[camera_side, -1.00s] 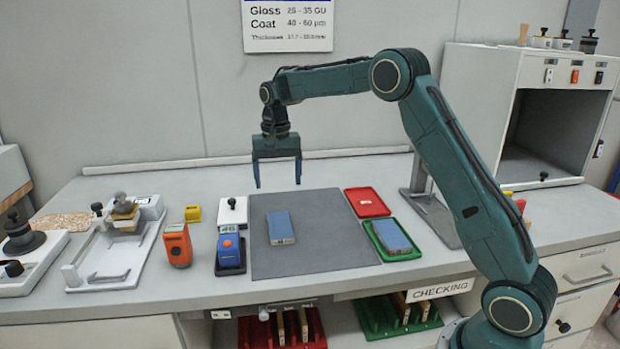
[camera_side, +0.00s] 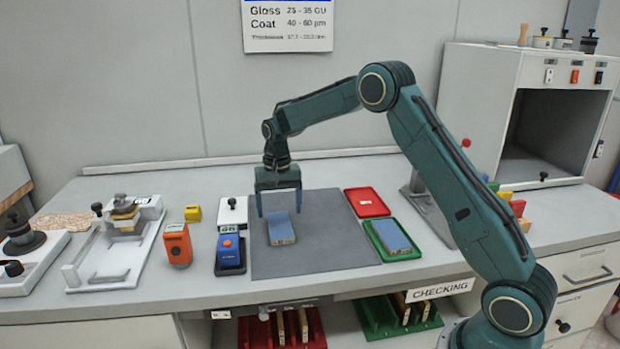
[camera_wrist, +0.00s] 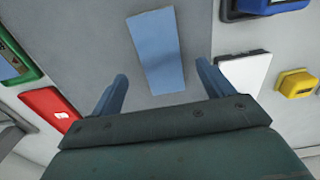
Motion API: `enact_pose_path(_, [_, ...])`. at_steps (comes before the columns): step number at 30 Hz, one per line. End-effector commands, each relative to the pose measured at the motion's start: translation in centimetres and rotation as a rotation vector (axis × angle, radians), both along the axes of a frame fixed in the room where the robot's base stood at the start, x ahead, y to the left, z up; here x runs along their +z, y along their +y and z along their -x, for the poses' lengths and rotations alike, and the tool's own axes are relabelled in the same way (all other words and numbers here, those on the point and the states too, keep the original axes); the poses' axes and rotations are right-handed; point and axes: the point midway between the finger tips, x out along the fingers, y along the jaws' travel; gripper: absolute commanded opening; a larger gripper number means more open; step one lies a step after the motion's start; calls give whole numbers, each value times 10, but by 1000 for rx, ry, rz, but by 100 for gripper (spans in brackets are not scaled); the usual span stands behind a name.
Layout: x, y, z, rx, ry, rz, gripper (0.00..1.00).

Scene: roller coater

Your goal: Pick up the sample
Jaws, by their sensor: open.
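The sample, a blue block with a pale edge (camera_side: 281,229), lies flat on the grey mat (camera_side: 325,255) in the side view. In the wrist view the sample (camera_wrist: 158,50) lies ahead of and between the two fingers. My gripper (camera_side: 279,214) is open and empty, pointing down above the mat near the sample's far end. A second blue block (camera_side: 391,236) lies in the green tray (camera_side: 413,254) on the right.
A red tray (camera_side: 367,202) stands behind the green tray. A blue gauge (camera_side: 230,250), a white block with a black knob (camera_side: 232,213), an orange meter (camera_side: 177,244) and a yellow block (camera_side: 193,213) stand left of the mat. The mat's right half is clear.

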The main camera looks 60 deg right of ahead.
Motion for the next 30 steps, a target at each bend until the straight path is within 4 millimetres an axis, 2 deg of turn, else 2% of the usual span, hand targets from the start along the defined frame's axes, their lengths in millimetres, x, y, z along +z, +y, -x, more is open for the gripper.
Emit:
enact_pose_path(12, [-43, 0, -1, 0, 2, -1, 80])
enact_pose_path(29, [-46, 0, -2, 0, 0, 0, 80])
enact_pose_path(30, [-46, 0, -2, 0, 0, 0, 76])
